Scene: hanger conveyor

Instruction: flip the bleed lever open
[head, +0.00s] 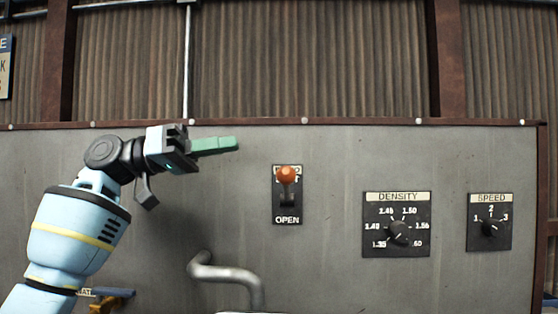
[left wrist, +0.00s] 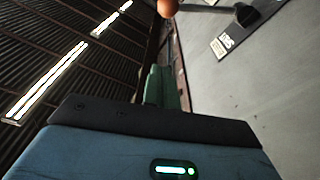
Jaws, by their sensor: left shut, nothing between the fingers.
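The bleed lever has an orange ball knob (head: 286,174) and sits on a black plate (head: 287,208) on the grey panel, with "OPEN" lettered at the plate's bottom. The lever points up, its knob covering part of the upper lettering. My left gripper (head: 236,143) has green fingers, shut and empty, pointing right, to the left of the knob and a little higher, apart from it. In the left wrist view the shut green fingers (left wrist: 163,88) point toward the orange knob (left wrist: 167,8) at the top edge. My right gripper is not in view.
The density dial (head: 397,232) and speed dial (head: 490,226) are on the panel to the right. A bent grey pipe (head: 228,274) sticks out below left of the lever. A blue and yellow fitting (head: 108,299) is at the lower left. The panel around the lever plate is bare.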

